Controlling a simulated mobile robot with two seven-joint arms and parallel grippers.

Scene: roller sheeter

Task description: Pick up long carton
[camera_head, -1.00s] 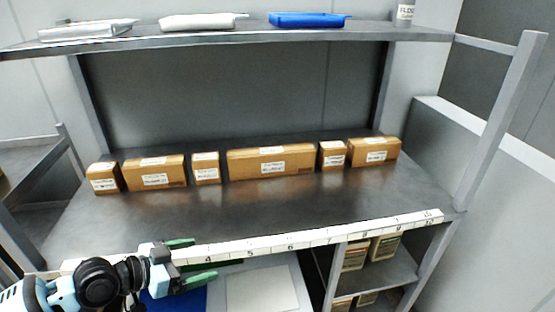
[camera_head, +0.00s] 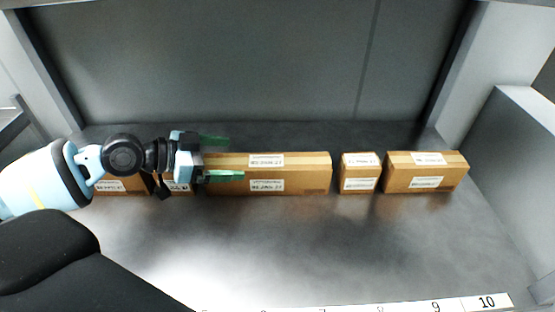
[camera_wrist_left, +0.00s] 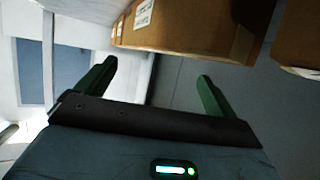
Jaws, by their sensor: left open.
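The long carton (camera_head: 300,172) is a brown box with white labels on its top and front. It lies on the metal shelf in the middle of the row. My left gripper (camera_head: 232,156) is open, its green fingers pointing right at the carton's left end and covering part of it in the head view. In the left wrist view, the open fingers (camera_wrist_left: 157,72) have nothing between them. A brown carton (camera_wrist_left: 190,25) lies just beyond them; I cannot tell which one it is. My right gripper is not in view.
A small carton (camera_head: 359,175) and a medium carton (camera_head: 425,173) stand to the right. Other cartons on the left are partly hidden behind my left arm. The shelf surface (camera_head: 300,240) in front is clear, with a numbered strip (camera_head: 460,306) along its edge. A back wall stands behind.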

